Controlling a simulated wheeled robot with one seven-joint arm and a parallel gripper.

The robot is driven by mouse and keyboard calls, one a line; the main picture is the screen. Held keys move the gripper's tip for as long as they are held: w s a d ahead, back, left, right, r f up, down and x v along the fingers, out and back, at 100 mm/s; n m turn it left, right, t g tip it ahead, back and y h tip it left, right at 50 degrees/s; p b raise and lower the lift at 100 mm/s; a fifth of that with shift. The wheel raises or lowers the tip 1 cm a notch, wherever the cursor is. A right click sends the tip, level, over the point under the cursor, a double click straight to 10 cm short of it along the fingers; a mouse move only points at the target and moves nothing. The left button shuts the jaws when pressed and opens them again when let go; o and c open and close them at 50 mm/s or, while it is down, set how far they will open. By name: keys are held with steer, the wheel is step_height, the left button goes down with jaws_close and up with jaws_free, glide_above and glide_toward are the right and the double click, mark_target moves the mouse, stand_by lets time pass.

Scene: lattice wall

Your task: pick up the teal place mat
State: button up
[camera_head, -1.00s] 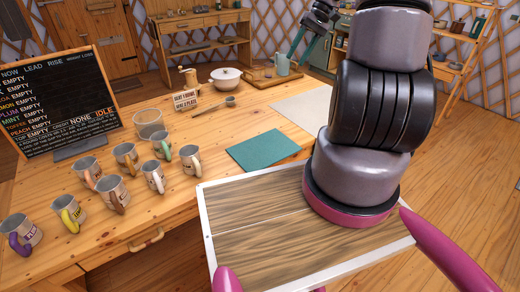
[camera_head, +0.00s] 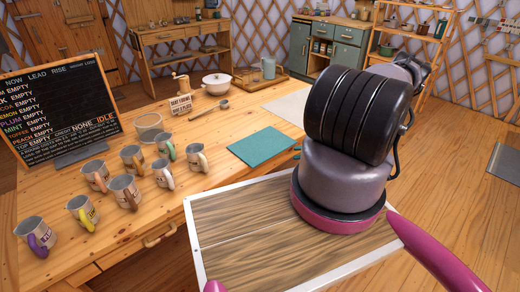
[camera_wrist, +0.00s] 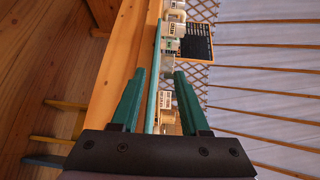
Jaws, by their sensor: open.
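The teal place mat (camera_head: 262,147) lies flat on the wooden table near its right front edge, beside my wood-topped base. My gripper is mostly hidden behind my arm in the head view; a small teal finger piece (camera_head: 297,152) shows just right of the mat. In the wrist view my gripper (camera_wrist: 160,72) is open, with two teal fingers apart and nothing gripped. The mat (camera_wrist: 153,85) shows there edge-on as a thin teal strip, seen through the gap between the fingers. I cannot tell whether either finger touches it.
Several mugs (camera_head: 124,190) stand left on the table (camera_head: 215,127), with a menu board (camera_head: 66,112) behind them. A glass bowl (camera_head: 149,128), a small sign (camera_head: 181,105), a white lidded pot (camera_head: 216,84) and a tray with a teal jug (camera_head: 268,68) stand farther back. A pale mat (camera_head: 287,104) lies behind the teal one.

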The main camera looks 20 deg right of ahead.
steer(key=w+a+f+t, duration=0.1)
steer(key=w+a, duration=0.1)
steer(key=a, duration=0.9)
steer(key=shift+w+f, duration=0.2)
jaws_close()
